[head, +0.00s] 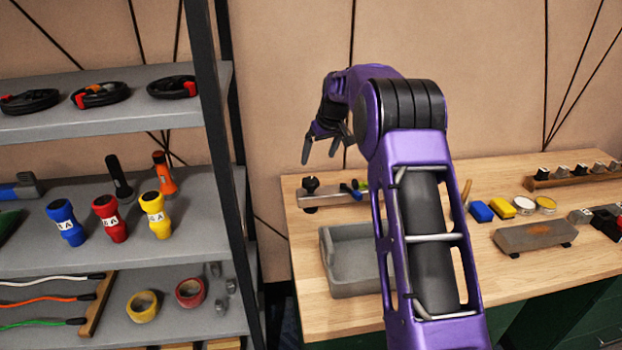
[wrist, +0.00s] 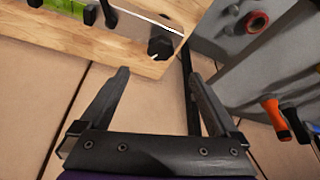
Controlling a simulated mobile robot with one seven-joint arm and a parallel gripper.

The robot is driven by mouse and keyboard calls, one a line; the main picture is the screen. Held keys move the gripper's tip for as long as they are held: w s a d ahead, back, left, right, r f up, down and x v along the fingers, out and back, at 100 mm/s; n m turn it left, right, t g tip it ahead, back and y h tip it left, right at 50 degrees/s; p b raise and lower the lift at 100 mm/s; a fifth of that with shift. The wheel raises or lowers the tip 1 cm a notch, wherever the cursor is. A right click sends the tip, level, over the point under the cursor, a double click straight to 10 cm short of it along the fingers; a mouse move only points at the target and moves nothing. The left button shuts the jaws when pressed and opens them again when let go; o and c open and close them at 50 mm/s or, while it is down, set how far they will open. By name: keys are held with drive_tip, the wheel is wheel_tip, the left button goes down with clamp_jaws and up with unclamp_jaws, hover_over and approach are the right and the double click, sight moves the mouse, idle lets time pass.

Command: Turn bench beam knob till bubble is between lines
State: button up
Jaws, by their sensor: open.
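The bench beam (head: 332,197) is a light bar at the back left of the wooden bench, with a black knob (head: 311,184) at its left end. In the wrist view the black knob (wrist: 160,47) sits near the bench corner, ahead of the fingertips. A green vial (wrist: 66,6) with dark marks is cut off at the top edge there, and I cannot make out its bubble. My gripper (head: 321,152) is open and empty above the knob end of the beam. In the wrist view its two fingers (wrist: 158,77) are wide apart, with the knob beyond them, apparently not touched.
A grey open tray (head: 350,287) stands in front of the beam. A grey shelf (head: 110,228) with flashlights, tape rolls and cables stands left of the bench (head: 500,285). Blue and yellow blocks (head: 503,208) and a grey plate (head: 535,236) lie to the right.

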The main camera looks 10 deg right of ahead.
sight(311, 180)
drive_tip(key=x, duration=1.2)
drive_tip(key=c, duration=1.4)
drive_tip(key=shift+a+m, duration=0.1)
drive_tip(key=shift+m, duration=0.3)
